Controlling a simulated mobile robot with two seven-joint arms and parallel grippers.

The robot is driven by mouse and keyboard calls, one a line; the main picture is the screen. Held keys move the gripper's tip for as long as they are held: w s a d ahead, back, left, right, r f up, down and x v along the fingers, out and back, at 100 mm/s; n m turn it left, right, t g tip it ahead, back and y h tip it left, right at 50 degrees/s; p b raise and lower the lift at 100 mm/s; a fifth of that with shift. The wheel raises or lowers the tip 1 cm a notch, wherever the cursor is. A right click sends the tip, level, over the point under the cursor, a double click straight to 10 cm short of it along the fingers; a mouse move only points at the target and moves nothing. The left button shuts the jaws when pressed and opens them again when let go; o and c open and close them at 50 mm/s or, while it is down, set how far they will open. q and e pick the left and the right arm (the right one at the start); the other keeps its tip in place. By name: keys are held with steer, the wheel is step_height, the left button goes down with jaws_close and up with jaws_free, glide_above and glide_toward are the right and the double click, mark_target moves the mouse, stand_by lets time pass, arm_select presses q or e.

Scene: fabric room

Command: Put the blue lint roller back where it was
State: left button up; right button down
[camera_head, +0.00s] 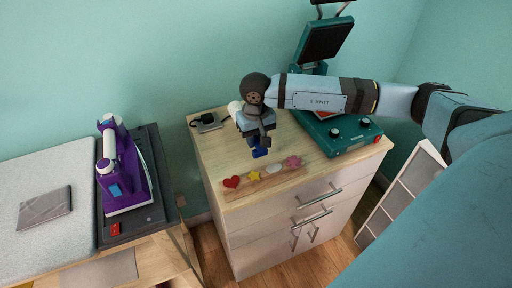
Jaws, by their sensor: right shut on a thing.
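My right gripper (262,142) is over the left half of the wooden cabinet top (218,163). It is shut on the blue lint roller (260,153), which shows as a small blue piece below the fingers. The rest of the roller is hidden by the gripper and wrist. I cannot tell whether the roller touches the cabinet top. My left gripper is not in view.
A row with a red heart (232,182), a yellow star and other small shapes lies along the cabinet's front edge. A teal heat press (345,133) stands at the right. A dark device (207,122) lies at the back left. A purple iron (122,170) stands on the left table.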

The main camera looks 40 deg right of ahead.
mark_target(256, 138)
steer(key=shift+f, duration=2)
steer(key=shift+f, duration=0.1)
steer(key=shift+f+b, duration=0.15)
steer(key=shift+b, duration=0.2)
steer(key=c, duration=0.9)
jaws_free()
steer(key=shift+r, duration=0.2)
steer(key=shift+r+p, duration=0.25)
steer(key=shift+p, duration=0.1)
step_height(256, 138, up, 12)
steer(key=shift+f, duration=0.15)
